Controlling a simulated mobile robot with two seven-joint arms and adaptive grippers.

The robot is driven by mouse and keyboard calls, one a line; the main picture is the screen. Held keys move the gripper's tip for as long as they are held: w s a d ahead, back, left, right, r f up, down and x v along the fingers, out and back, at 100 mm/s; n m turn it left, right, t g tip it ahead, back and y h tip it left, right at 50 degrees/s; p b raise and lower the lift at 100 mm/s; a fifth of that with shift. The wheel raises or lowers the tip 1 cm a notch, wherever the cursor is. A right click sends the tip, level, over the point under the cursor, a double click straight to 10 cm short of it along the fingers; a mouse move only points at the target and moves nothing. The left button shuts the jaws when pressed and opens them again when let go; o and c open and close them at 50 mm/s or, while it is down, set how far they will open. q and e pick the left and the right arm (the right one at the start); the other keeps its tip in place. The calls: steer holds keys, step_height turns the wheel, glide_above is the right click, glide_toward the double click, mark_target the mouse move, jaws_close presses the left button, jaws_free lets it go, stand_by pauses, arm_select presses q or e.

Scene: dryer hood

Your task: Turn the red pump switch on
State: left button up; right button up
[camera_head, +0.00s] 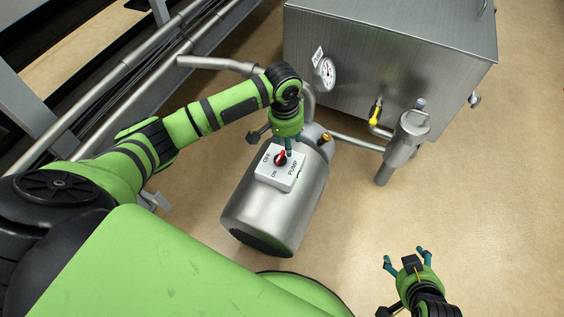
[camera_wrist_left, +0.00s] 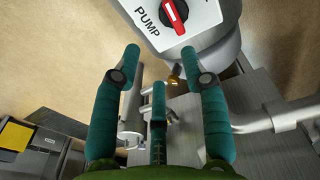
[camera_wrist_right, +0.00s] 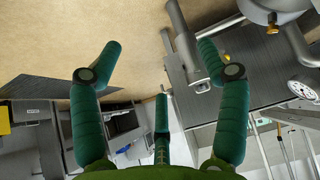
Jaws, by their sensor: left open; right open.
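The red pump switch (camera_head: 281,160) is a red knob on a white box (camera_head: 291,178) marked PUMP, ON and OFF, on top of a steel pump (camera_head: 262,214). My left gripper (camera_head: 287,148) is right above the switch and partly covers the box's far edge. In the left wrist view the red switch (camera_wrist_left: 174,14) lies at the top edge, beyond and between the two spread, empty fingers (camera_wrist_left: 160,62). I see no contact with it. My right gripper (camera_head: 407,252) is open and empty over the floor at the lower right; it also shows in the right wrist view (camera_wrist_right: 160,60).
A steel tank (camera_head: 390,60) with a gauge (camera_head: 325,73) and a yellow-handled valve (camera_head: 375,116) stands behind the pump. A vertical steel filter housing (camera_head: 405,140) is at its right. Pipes and rails run along the left. The floor (camera_head: 460,190) at right is clear.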

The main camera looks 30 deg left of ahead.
mark_target(281, 157)
arm_select(q)
steer(key=shift+s+a+f+g+b, duration=0.15)
steer(key=shift+a+g+b, duration=0.1)
steer(key=shift+a+b, duration=0.3)
steer(key=shift+w+a+f+g+b, duration=0.1)
steer(key=shift+a+g+b, duration=0.15)
steer(key=shift+a+b, duration=0.2)
step_height(281, 157, down, 4)
steer(key=shift+s+r+b, duration=0.1)
steer(key=shift+r+b, duration=0.05)
steer(key=shift+b, duration=0.75)
step_height(281, 157, down, 3)
steer(key=shift+f+b, duration=0.1)
steer(key=shift+b, duration=0.55)
arm_select(e)
steer(key=w+a+r+t+y, duration=0.2)
steer(key=r+t, duration=0.3)
steer(key=r, duration=0.6)
steer(key=w+a+r+n+t+y, duration=0.1)
steer(key=w+a+r+t+y, duration=0.1)
steer(key=r+t, duration=0.4)
step_height(281, 157, up, 5)
steer(key=shift+w+a+n, duration=0.3)
steer(key=shift+w+a, duration=0.45)
steer(key=shift+a, duration=0.35)
arm_select(q)
steer(key=shift+c, duration=0.4)
jaws_close()
